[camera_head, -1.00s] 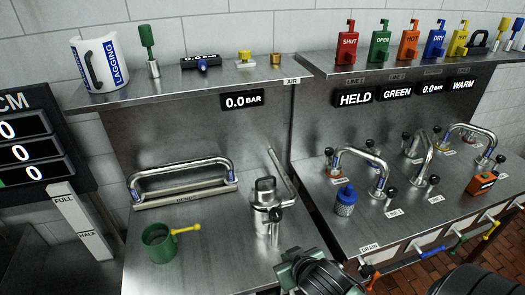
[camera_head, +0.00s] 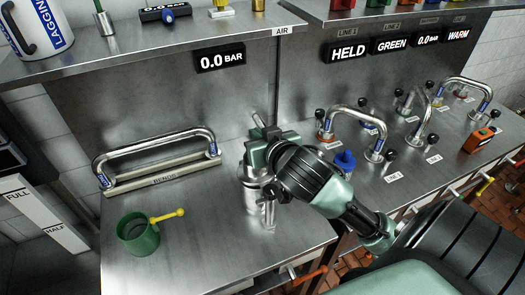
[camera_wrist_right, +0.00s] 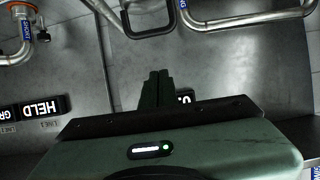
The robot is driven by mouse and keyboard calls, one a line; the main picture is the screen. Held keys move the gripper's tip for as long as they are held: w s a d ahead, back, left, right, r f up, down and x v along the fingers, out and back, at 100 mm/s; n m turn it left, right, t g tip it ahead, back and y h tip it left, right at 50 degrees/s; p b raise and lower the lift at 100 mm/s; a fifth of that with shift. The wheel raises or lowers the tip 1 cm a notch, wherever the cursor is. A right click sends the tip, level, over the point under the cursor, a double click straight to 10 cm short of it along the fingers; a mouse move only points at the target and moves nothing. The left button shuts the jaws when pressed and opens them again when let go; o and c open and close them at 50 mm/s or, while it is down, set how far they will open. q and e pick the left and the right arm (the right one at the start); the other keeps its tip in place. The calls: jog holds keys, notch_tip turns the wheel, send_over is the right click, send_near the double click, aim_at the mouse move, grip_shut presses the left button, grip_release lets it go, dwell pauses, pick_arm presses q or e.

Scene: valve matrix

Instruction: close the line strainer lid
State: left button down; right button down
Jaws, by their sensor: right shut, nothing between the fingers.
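The line strainer is most likely the silver metal body (camera_head: 254,198) on the bench, right of the bent pipe. My right arm covers its upper part in the head view, so I cannot tell the lid's angle there. In the right wrist view a dark-rimmed part (camera_wrist_right: 148,20), perhaps its lid, shows at the top edge, just beyond the fingertips. My right gripper (camera_wrist_right: 157,80) is shut and empty, with a visible gap to that part. My left gripper is not in view.
A green cup (camera_head: 138,235) with a yellow handle stands at the front left. A bent silver pipe (camera_head: 155,146) on a rail lies behind it. The right bench carries several pipes and a blue-capped part (camera_head: 345,161). A shelf (camera_head: 200,38) overhangs the back.

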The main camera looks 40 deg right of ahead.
jog(key=p+x, duration=0.1)
jog(key=x, duration=0.2)
jog(key=shift+w+d+r, duration=0.1)
jog(key=shift+w, duration=0.1)
jog(key=s+f, duration=0.2)
jog(key=shift+a+f+p, duration=0.3)
jog(key=shift+f+p, duration=0.05)
jog(key=shift+p, duration=0.05)
jog(key=shift+s+f, duration=0.25)
jog(key=shift+f, duration=0.1)
jog(key=shift+a, duration=0.1)
